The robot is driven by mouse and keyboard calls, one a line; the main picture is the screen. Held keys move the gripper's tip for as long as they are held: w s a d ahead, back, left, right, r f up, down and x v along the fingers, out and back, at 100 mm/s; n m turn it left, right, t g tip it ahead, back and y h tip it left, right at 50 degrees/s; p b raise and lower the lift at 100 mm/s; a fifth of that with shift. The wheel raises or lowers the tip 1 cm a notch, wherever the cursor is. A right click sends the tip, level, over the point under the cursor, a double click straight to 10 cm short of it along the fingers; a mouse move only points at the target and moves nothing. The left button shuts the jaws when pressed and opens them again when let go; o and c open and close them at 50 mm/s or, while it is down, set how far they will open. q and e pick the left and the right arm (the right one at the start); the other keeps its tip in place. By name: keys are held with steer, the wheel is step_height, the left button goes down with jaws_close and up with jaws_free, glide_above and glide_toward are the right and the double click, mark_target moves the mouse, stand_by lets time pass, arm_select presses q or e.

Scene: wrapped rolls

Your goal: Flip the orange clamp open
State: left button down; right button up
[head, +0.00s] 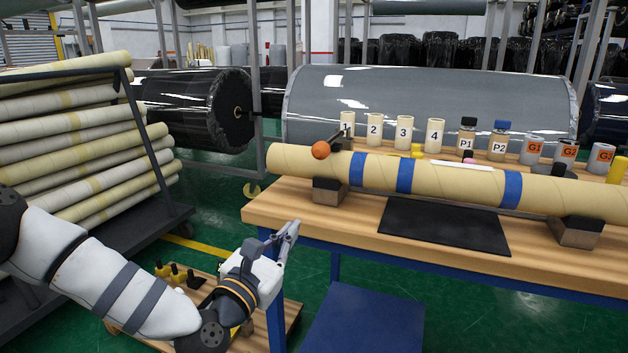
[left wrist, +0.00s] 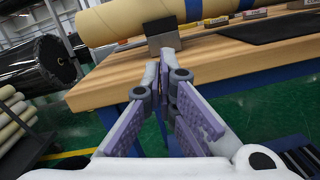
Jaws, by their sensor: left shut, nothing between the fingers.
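The orange clamp shows in the head view as a round orange knob (head: 320,149) on a dark lever, at the left part of the long tan tube (head: 452,180). The lever slants up to the right from the knob; the clamp's base is hidden behind the tube. My left gripper (head: 292,229) is shut and empty, in front of the bench's left corner, below and left of the knob and apart from it. In the left wrist view its fingers (left wrist: 168,58) point toward the bench edge and the block under the tube; the clamp is not seen there. My right gripper is not in view.
The tube rests on dark-faced blocks (head: 328,191) on the wooden bench (head: 290,213). A black mat (head: 445,226) lies in front. Numbered rolls (head: 403,132) and labelled containers stand behind. A rack of rolls (head: 80,130) is at left; a low cart is beneath my left arm.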

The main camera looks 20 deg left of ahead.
arm_select(q)
steer(key=shift+w+a+r+n+t+y, duration=0.15)
steer(key=shift+a+r+n+t, duration=0.15)
steer(key=shift+r, duration=0.2)
steer(key=shift+w+a+r+n+t+y, duration=0.2)
steer(key=shift+r+n, duration=0.1)
steer(key=shift+r, duration=0.15)
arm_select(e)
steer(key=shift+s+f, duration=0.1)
arm_select(q)
steer(key=w, duration=0.3)
steer(key=w+r, duration=0.1)
steer(key=w, duration=0.5)
steer(key=shift+d+r, duration=0.15)
steer(key=shift+d, duration=0.25)
steer(key=r, duration=0.1)
steer(key=r+p, duration=0.1)
steer(key=r, duration=0.1)
steer(key=w+r, duration=0.1)
steer(key=shift+d+r+p, duration=0.2)
steer(key=shift+d+p, duration=0.1)
steer(key=shift+f, duration=0.1)
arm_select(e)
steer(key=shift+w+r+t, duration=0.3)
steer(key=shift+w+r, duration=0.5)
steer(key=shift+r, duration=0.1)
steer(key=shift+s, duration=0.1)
